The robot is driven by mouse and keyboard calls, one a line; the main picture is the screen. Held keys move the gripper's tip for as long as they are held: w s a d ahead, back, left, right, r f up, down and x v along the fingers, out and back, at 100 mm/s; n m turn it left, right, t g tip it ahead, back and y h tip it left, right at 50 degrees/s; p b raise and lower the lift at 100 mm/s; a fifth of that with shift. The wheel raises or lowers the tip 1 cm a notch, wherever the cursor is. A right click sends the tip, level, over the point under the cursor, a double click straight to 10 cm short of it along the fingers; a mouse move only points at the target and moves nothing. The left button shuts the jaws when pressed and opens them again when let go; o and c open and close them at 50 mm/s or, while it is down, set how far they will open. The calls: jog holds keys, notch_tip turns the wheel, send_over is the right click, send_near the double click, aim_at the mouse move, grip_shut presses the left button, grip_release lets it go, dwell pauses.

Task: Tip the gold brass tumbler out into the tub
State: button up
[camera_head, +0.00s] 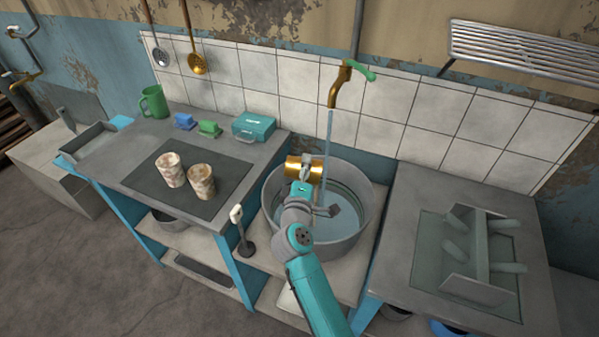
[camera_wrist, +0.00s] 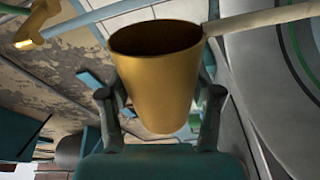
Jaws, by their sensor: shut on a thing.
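The gold brass tumbler (camera_head: 304,168) is held over the left part of the tub, lying roughly on its side in the head view. My gripper (camera_head: 305,182) is shut on it. In the wrist view my gripper (camera_wrist: 160,112) has a finger on either side of the tumbler (camera_wrist: 157,85), whose dark mouth shows at the top; I cannot see whether anything is inside. The round grey metal tub (camera_head: 365,225) holds water. A thin stream falls into it from the brass tap (camera_head: 338,85) with a green handle, just right of the tumbler.
Two mottled cups (camera_head: 170,170) stand on a dark mat (camera_head: 225,172) on the left counter. A green mug (camera_head: 153,102), small blue and green blocks and a teal box (camera_head: 254,127) stand behind. A rack (camera_head: 480,250) sits on the right counter.

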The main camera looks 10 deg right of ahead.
jog(key=shift+s+d+r+m, duration=0.1)
jog(key=shift+d+r+m, duration=0.15)
jog(key=shift+m, duration=0.55)
jog(key=shift+s+d+r+m, duration=0.15)
jog(key=shift+d+m, duration=0.15)
jog(key=shift+m, duration=0.5)
jog(key=shift+w, duration=0.1)
